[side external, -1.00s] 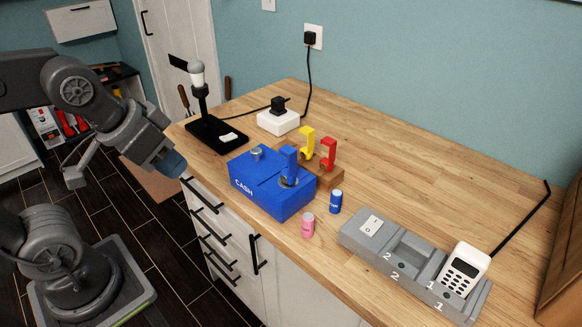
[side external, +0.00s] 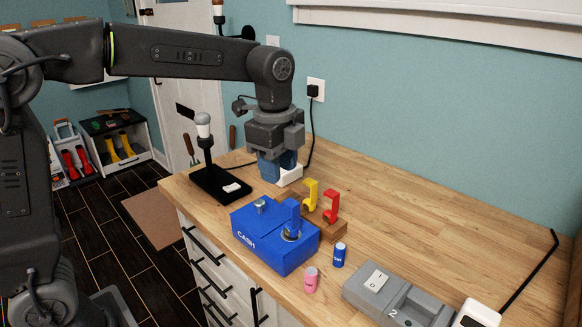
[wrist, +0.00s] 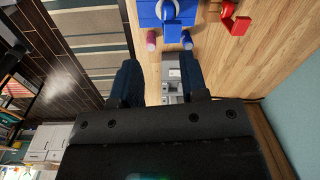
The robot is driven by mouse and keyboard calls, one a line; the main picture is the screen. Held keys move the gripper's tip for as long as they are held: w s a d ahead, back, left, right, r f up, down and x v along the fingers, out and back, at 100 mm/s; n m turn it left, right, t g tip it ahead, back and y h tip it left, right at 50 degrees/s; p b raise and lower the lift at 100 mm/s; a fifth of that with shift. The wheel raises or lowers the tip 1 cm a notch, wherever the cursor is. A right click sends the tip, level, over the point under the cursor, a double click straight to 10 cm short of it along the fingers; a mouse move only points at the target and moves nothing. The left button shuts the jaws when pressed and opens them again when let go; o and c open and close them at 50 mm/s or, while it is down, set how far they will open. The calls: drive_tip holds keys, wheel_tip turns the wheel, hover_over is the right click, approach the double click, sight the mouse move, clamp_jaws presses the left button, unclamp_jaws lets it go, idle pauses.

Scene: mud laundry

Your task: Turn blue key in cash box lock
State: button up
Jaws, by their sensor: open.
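The blue cash box (side external: 262,248) sits on the wooden counter, marked CASH on its front. The blue key (side external: 292,217) stands upright in the round lock on its top. In the wrist view the box (wrist: 149,12) is at the top edge, partly cut off, with the blue key (wrist: 172,30) beside the silver lock ring. My gripper (side external: 278,168) points down above the counter, behind the box and left of the yellow key, in the side view. Its blue fingers also show in the wrist view (wrist: 158,82), apart with nothing held between them.
A yellow key (side external: 310,194) and a red key (side external: 331,206) stand in a wooden block behind the box. Pink (side external: 311,280) and blue (side external: 339,255) cans stand in front. A black lamp stand (side external: 216,184), white power block (side external: 290,175) and grey dock (side external: 372,290) flank them.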

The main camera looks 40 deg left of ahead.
sight(291, 202)
drive_tip(key=shift+w+d+f+m+g, duration=0.15)
drive_tip(key=shift+w+d+f+m, duration=0.15)
drive_tip(key=shift+w+m, duration=0.25)
drive_tip(key=shift+w+d+f+m+g, duration=0.15)
drive_tip(key=shift+w+f+m, duration=0.3)
drive_tip(key=shift+w, duration=0.15)
drive_tip(key=shift+f, duration=3.8)
drive_tip(key=c, duration=0.7)
drive_tip(key=shift+c, duration=0.2)
drive_tip(key=shift+m, duration=1.2)
